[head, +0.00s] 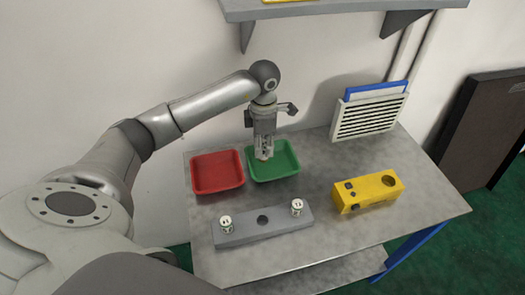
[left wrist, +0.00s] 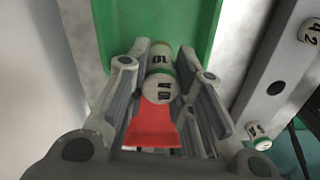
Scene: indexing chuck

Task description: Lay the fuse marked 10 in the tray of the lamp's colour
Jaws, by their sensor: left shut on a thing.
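In the left wrist view the fuse (left wrist: 159,72) sits between the fingers, with dark markings that look like 10. Whether it touches the tray floor I cannot tell. The red tray (head: 218,187) stands just left of the green one, empty. The yellow box (head: 366,194) at the right has a dark round spot on it; I see no clearly lit lamp colour. My right gripper is not in view.
A grey block (head: 247,233) in front of the trays holds a left fuse (head: 226,224) and a right fuse (head: 297,207), with an empty hole between. A white louvred panel (head: 368,117) stands at the back right. A shelf (head: 330,10) hangs above.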

